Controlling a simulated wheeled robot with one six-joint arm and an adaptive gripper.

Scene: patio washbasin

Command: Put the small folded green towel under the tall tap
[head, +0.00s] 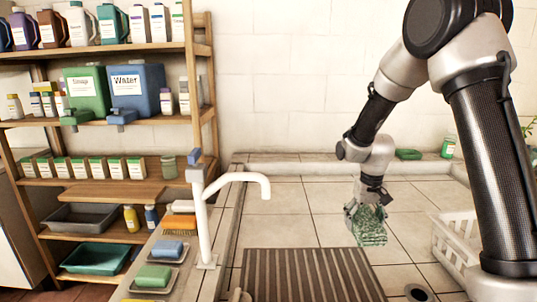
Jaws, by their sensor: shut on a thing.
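My gripper (367,207) is shut on a small green towel (371,231), which hangs below the fingers in the air over the tiled basin floor. Its lower edge looks uneven. The tall tap (205,222) is white with a blue-topped handle and stands at the left edge of the basin. Its spout (265,190) curves to the right. The gripper and towel are right of the spout, with a clear gap between. I cannot tell how high the towel is above the tiles.
A brown slatted mat (310,277) lies at the front of the basin. A white crate (455,240) stands at right. A green folded item (408,154) and a green jar (448,147) sit on the back ledge. Soap dishes and a brush (180,225) line the left ledge beside shelves.

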